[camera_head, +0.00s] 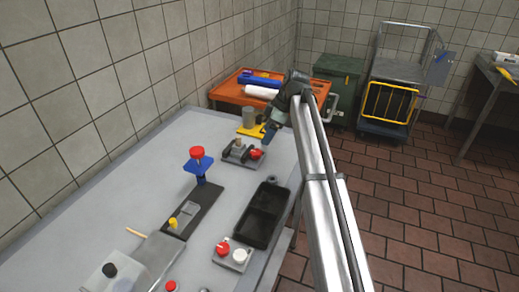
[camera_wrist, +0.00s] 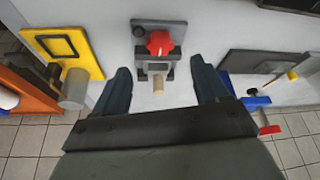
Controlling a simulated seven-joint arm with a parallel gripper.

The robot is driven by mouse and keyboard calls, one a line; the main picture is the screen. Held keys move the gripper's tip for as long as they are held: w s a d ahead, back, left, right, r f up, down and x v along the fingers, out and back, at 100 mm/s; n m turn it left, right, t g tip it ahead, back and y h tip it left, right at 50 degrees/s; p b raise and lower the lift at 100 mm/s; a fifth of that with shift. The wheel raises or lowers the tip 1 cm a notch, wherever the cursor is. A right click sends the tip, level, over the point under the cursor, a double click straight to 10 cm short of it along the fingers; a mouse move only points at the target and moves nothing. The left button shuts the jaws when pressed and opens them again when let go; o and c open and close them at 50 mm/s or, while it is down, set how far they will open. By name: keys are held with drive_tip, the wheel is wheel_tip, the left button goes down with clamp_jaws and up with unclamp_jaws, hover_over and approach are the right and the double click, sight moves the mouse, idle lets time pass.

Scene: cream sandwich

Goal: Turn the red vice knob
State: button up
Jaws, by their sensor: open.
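The red vice knob (camera_wrist: 158,43) is a lobed red knob on the grey vice (camera_wrist: 158,67), just ahead of my gripper in the wrist view. It also shows in the head view as the red knob (camera_head: 257,153) at the right side of the vice (camera_head: 236,156). A tan peg (camera_wrist: 158,84) sticks out from the near side of the vice. My gripper (camera_wrist: 160,72) is open and empty, with one finger to each side of the vice and peg. The knob lies beyond the fingertips and no finger touches it. In the head view my gripper (camera_head: 269,134) is beside the knob.
A yellow plate with a grey cylinder (camera_head: 249,118) stands behind the vice. A blue fixture with a red top (camera_head: 197,155) stands nearer on the grey table (camera_head: 140,185). A black tray (camera_head: 265,208) lies at the table's right edge. An orange table (camera_head: 228,90) is behind.

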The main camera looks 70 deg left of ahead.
sight(257, 152)
drive_tip(key=x, duration=0.8)
drive_tip(key=shift+s+a+f, duration=0.1)
drive_tip(key=shift+f, duration=0.2)
drive_tip(key=shift+c, duration=0.2)
drive_tip(key=c, duration=1)
drive_tip(key=shift+s+d+m+t+y, duration=0.1)
drive_tip(key=shift+m+t+y, duration=0.1)
drive_tip(key=shift+m, duration=0.5)
drive_tip(key=shift+d+m+t+y, duration=0.1)
drive_tip(key=shift+d+m+y, duration=0.1)
drive_tip(key=shift+m, duration=0.5)
drive_tip(key=shift+s+m+t+y, duration=0.15)
drive_tip(key=shift+m+t+y, duration=0.35)
drive_tip(key=shift+m, duration=1.2)
